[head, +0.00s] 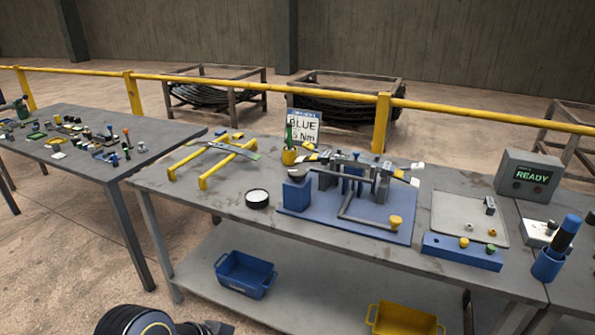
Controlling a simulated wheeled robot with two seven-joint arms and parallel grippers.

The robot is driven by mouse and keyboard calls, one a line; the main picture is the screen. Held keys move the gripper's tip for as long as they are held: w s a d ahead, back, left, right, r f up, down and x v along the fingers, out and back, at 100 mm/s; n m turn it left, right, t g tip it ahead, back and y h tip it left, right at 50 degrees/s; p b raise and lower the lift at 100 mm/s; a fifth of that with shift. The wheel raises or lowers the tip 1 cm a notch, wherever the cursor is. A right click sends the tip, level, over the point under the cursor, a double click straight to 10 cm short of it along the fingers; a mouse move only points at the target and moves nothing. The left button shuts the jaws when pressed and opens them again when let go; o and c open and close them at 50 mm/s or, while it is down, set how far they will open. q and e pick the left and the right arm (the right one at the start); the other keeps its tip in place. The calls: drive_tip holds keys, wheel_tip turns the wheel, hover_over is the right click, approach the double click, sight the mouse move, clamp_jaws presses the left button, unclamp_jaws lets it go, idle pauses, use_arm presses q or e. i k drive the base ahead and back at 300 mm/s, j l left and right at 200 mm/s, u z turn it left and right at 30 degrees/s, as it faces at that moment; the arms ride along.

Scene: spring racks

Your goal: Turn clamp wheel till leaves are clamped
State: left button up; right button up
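The clamp fixture stands on a blue base plate (300,218) on the grey bench. It has a blue block (297,194) at its left and grey upright posts (383,183) at the middle. Long leaves (325,176) lie across the fixture, through the posts. A bent grey bar (362,222) reaches toward the front and ends near a yellow knob (396,221). I cannot make out for sure which part is the clamp wheel, nor whether the leaves are pressed tight. Neither of my grippers shows; only a dark rounded part of my arm is at the bottom edge.
A yellow rack (203,182), a black-rimmed round dish (257,198) and a BLUE sign (303,128) surround the fixture. At right are a grey tray (455,212), a blue rail (461,252), a READY box (529,176) and a blue holder (548,264). Bins sit below.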

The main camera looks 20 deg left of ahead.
sight(295, 173)
drive_tip(key=i, duration=0.85)
drive_tip(key=u, duration=0.45)
drive_tip(key=i+u, duration=0.1)
drive_tip(key=u, duration=0.35)
drive_tip(key=i+u, duration=0.1)
drive_tip(key=u, duration=0.35)
drive_tip(key=l+u, duration=0.1)
drive_tip(key=u, duration=0.8)
drive_tip(key=i+l, duration=0.05)
drive_tip(key=l, duration=0.05)
